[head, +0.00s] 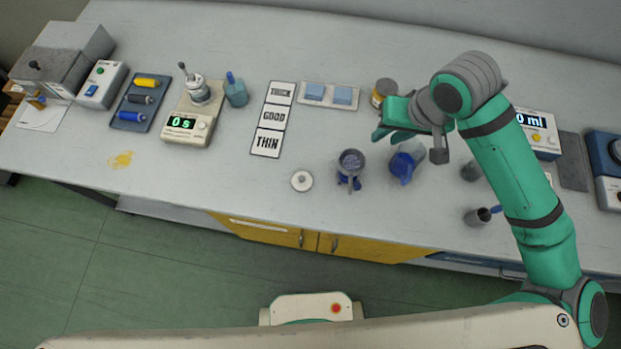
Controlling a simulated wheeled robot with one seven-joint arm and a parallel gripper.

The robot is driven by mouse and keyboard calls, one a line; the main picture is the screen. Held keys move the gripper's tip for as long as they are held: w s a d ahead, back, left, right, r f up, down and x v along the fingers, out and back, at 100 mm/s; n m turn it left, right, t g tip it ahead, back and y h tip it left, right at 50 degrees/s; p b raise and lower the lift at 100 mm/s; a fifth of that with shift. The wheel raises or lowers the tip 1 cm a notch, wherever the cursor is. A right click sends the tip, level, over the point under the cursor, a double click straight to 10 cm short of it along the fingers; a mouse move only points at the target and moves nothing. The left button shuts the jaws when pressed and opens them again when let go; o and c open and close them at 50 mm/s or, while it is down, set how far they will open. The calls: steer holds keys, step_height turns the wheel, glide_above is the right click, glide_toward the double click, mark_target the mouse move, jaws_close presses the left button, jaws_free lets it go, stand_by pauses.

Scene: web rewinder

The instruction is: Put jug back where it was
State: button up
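A blue vessel with a grey, see-through-looking side (403,165), which looks like the jug, stands on the bench right of centre. My gripper (384,134) is above and behind it in the picture, pointing left, with a visible gap between them. The gripper's fingers are seen from above and partly overlap, so their opening is unclear. Nothing shows clearly between them. A dark round cup on blue feet with a handle (351,162) stands left of the jug. No mark showing the jug's earlier place can be made out.
Small grey cups (480,215) stand right, near my arm. A white round lid (301,181) lies near the front edge. THICK, GOOD, THIN cards (271,117) lie left of centre.

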steer(key=w+a+r+m+t+y, duration=0.1)
steer(key=w+a+r+t+y, duration=0.1)
steer(key=w+a+r+t, duration=0.45)
steer(key=w+a+r+m+t+y, duration=0.1)
steer(key=w+a+t+y, duration=0.25)
steer(key=a, duration=0.65)
steer(key=w+a+r+m+t+y, duration=0.1)
steer(key=w+a+r+t+y, duration=0.1)
steer(key=w+a+r+t, duration=0.5)
steer(key=s+f+g+h, duration=0.1)
steer(key=s+f+h, duration=0.2)
steer(key=s+f, duration=0.5)
steer(key=s+f+m+g+h, duration=0.1)
steer(key=s+f+h, duration=0.3)
steer(key=s+f, duration=0.5)
steer(key=s+f+g+h, duration=0.1)
steer(key=s+f+h, duration=0.2)
steer(key=s+f, duration=0.6)
steer(key=shift+s+d+f+g, duration=0.1)
steer(key=shift+s+d+g, duration=0.1)
steer(key=shift+s, duration=0.35)
steer(key=shift+s+d+f+g, duration=0.1)
steer(key=shift+s+d+g, duration=0.1)
steer(key=shift+s, duration=0.35)
steer(key=s+d+n, duration=0.3)
steer(key=s+n, duration=0.2)
steer(key=s, duration=0.6)
steer(key=shift+s+n+g+y, duration=0.2)
steer(key=shift+n+g+y, duration=0.1)
steer(key=shift+y, duration=0.15)
